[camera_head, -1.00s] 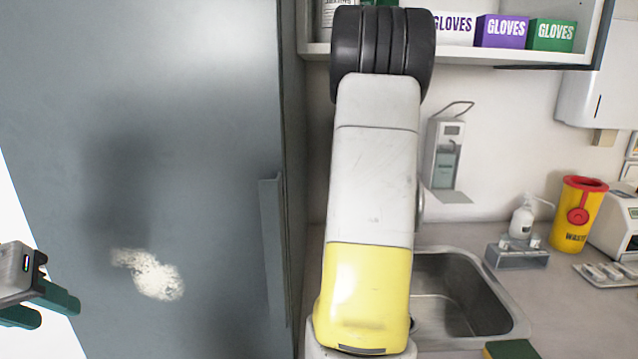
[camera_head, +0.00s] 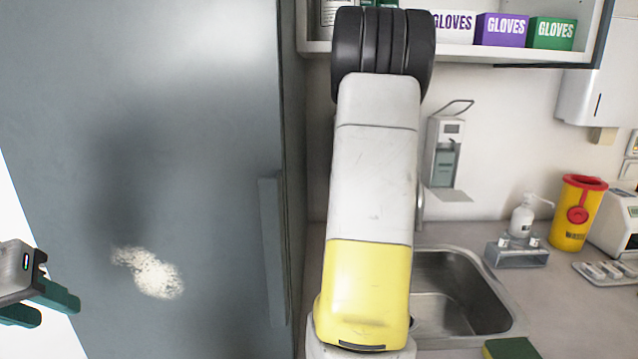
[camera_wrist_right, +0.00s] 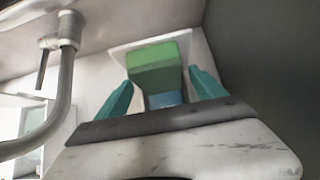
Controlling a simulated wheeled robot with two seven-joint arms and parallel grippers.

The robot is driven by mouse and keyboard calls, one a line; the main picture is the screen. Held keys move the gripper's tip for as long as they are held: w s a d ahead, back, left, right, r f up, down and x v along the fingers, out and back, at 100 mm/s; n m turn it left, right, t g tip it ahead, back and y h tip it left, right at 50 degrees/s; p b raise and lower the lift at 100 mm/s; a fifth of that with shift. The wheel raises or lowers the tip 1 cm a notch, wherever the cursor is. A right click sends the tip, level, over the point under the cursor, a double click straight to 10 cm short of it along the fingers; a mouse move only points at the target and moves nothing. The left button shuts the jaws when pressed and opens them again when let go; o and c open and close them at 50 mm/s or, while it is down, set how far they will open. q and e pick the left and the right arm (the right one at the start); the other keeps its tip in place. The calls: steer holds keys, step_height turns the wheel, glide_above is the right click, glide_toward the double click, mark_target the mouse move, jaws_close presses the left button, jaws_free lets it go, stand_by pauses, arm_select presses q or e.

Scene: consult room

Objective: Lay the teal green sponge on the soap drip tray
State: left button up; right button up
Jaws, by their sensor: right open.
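In the right wrist view a green block (camera_wrist_right: 157,65), which looks like the teal green sponge, sits between the teal fingers of my right gripper (camera_wrist_right: 163,80). The gripper is open, with a finger on either side of the block; I cannot tell whether they touch it. A pale surface lies behind the block. In the head view my right arm hides its own gripper and that block. The soap drip tray (camera_head: 450,195) juts out below the wall soap dispenser (camera_head: 444,150), right of my arm, with nothing on it. My left gripper (camera_head: 48,307) is open and empty at the far left.
A steel sink (camera_head: 455,290) lies partly behind my arm; its tap (camera_wrist_right: 62,90) is close in the wrist view. A green-and-yellow sponge (camera_head: 511,349) lies at the counter's front. A pump bottle (camera_head: 521,220) and waste bin (camera_head: 575,228) stand right. A grey cabinet (camera_head: 180,150) fills the left.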

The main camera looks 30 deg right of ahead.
steer(key=shift+r, duration=0.35)
steer(key=v, duration=1.2)
steer(key=shift+r, duration=0.2)
